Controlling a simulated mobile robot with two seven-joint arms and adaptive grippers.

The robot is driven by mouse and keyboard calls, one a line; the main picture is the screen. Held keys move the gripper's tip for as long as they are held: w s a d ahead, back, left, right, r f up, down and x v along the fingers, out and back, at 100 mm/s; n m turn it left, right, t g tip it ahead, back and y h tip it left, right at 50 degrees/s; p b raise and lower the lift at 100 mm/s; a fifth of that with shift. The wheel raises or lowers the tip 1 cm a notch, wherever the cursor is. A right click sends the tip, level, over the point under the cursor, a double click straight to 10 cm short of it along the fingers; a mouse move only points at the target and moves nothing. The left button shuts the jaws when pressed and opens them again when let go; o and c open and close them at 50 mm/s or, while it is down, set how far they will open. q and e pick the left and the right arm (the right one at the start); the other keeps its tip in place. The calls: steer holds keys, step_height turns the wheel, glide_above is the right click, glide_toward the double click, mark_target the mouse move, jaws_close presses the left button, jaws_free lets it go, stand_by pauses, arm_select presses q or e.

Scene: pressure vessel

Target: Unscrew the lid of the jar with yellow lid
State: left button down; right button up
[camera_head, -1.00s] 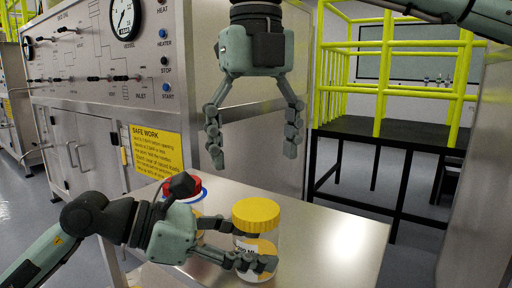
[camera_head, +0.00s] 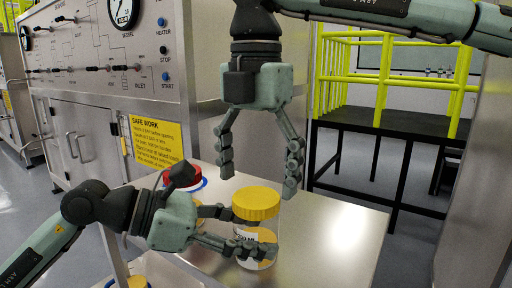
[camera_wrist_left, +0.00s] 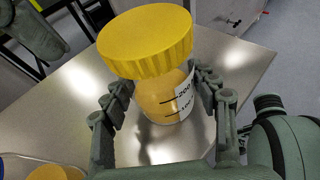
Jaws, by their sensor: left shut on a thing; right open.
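The jar with the yellow lid stands upright on the steel table. Its ribbed yellow lid (camera_head: 256,203) sits on top, and its clear body with a white label (camera_head: 250,240) shows below. In the left wrist view the lid (camera_wrist_left: 146,40) and the body (camera_wrist_left: 168,92) are close in front. My left gripper (camera_head: 238,229) is shut on the jar's body, with a finger on either side below the lid. My right gripper (camera_head: 258,178) points down, open and empty, just above the lid, its fingers apart and not clearly touching it.
A jar with a red lid (camera_head: 181,173) stands behind my left gripper. Another yellow-lidded jar (camera_head: 133,282) is low at the bottom edge. The steel table (camera_head: 335,225) is clear to the right. A control panel cabinet (camera_head: 120,70) stands behind at left.

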mark_target(256, 202)
steer(key=shift+f, duration=1.25)
